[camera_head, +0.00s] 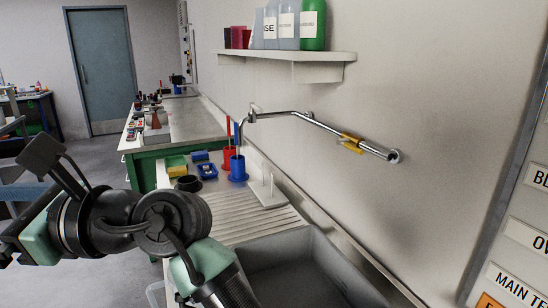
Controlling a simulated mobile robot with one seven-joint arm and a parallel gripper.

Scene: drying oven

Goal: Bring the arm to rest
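My arm is folded across the lower left of the head view, in front of the bench and sink. Its black and pale green links rise from the bottom edge and bend to the left. A dark boxy part at the end of my arm, which looks like the body of my gripper (22,236), runs out of the picture at the left edge. Its fingertips do not show, so I cannot see its opening or whether it holds anything.
A sink (310,268) and ribbed drainboard (262,222) lie right of my arm. A blue holder (238,169) and a small white rack (266,193) stand behind. A metal tap pipe (330,127) reaches from the wall, below a bottle shelf (300,56). Floor (85,160) shows at left.

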